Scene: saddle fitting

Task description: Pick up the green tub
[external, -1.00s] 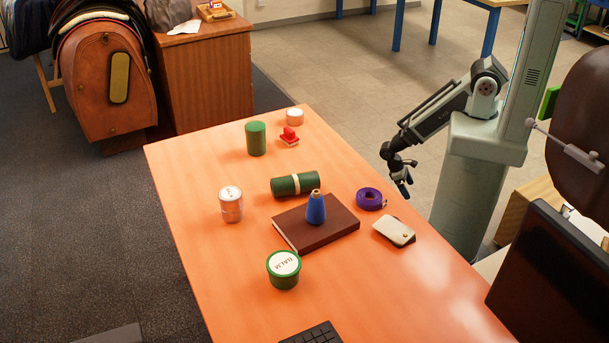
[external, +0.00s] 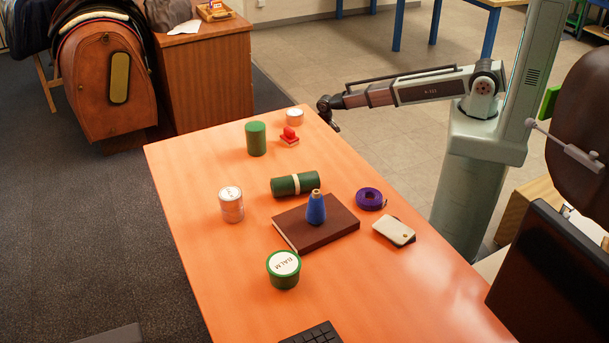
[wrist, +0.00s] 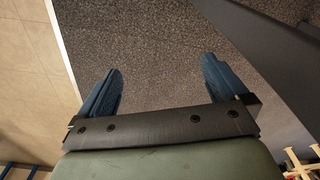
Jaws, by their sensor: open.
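A short green tub with a white lid marked BALM (external: 284,271) stands upright near the front of the orange table. A taller plain green cylinder (external: 256,139) stands upright towards the back left. My gripper (external: 329,114) is at the table's far right edge, beside a small white-topped tin (external: 295,117) and well away from the balm tub. In the wrist view my gripper's two blue fingers (wrist: 160,72) are spread apart with nothing between them. No tub shows in that view.
On the orange table (external: 190,190) are a green roll (external: 295,184), a brown book (external: 315,227) bearing a blue cone (external: 316,208), a pink-and-white tin (external: 231,205), a red stamp (external: 289,136), purple tape (external: 369,199) and a pale pouch (external: 394,231). The table's left front is clear.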

